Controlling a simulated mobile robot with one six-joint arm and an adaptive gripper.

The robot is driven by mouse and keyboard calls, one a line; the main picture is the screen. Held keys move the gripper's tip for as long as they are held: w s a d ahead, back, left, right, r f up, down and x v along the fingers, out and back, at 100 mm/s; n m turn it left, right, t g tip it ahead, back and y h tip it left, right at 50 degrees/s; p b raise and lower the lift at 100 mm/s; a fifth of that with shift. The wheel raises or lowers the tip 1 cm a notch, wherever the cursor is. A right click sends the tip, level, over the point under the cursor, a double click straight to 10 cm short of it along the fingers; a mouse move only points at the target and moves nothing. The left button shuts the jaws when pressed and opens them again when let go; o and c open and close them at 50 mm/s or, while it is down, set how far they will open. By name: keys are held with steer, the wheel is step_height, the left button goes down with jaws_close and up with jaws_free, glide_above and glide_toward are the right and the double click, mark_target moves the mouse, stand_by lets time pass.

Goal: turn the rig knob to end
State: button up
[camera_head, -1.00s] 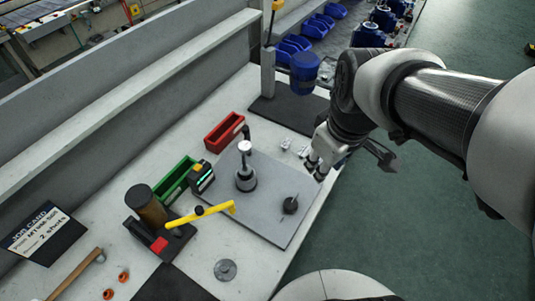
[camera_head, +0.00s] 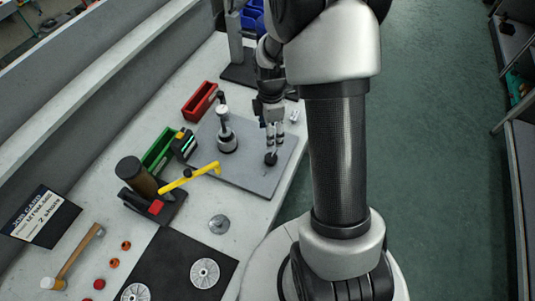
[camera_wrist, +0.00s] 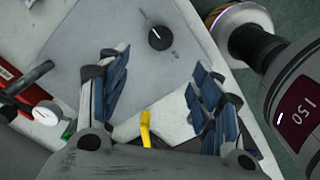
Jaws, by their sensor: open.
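The rig knob (camera_head: 270,158) is a small black round knob on the grey plate (camera_head: 236,181), near the plate's right edge. In the wrist view the knob (camera_wrist: 160,38) shows a white pointer line slanting to the upper left. My gripper (camera_head: 273,134) is open and empty, with its fingers pointing down above the knob. In the wrist view the open fingers (camera_wrist: 158,84) are spread wide, and the knob shows past the tips, near the top of the picture.
A post with a white cap (camera_head: 226,132) stands on the plate left of my gripper. A yellow lever (camera_head: 190,178) reaches over the plate's near left corner. A red bin (camera_head: 200,101) and a green bin (camera_head: 158,150) stand farther left. The aisle floor (camera_head: 430,150) is clear.

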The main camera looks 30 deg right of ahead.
mark_target(270, 158)
step_height(270, 158, down, 14)
steer(key=b, duration=0.3)
steer(key=shift+f, duration=0.2)
steer(key=shift+c, duration=0.5)
steer(key=c, duration=1)
